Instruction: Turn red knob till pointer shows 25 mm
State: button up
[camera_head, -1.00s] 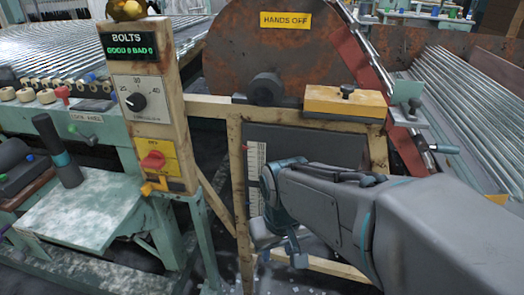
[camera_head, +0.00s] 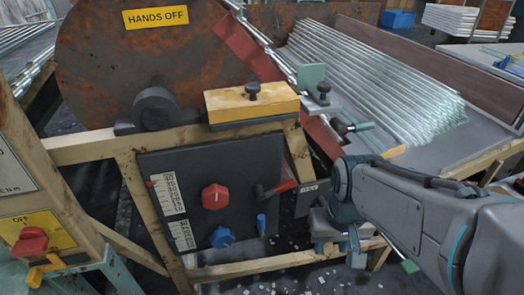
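The red knob (camera_head: 215,196) with a white mark on its face sits in the middle of a dark upright panel (camera_head: 262,160). An upper white scale (camera_head: 168,195) stands left of it, with a small red mark, seemingly the pointer, at its upper left edge. The scale numbers are too small to read surely. A second white scale (camera_head: 182,235) is below. My gripper (camera_head: 337,250) is right of the panel, apart from the knob and empty. Its fingers look spread.
A blue knob (camera_head: 222,237) sits below the red one. A red-handled lever (camera_head: 275,188) and a small blue handle (camera_head: 261,224) are close on its right. A yellow block (camera_head: 252,103) tops the wooden frame. Another red switch (camera_head: 30,242) is at far left.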

aim_at(215, 196)
jog(key=z, duration=0.35)
jog(key=k, duration=1)
jog(key=u, duration=1.4)
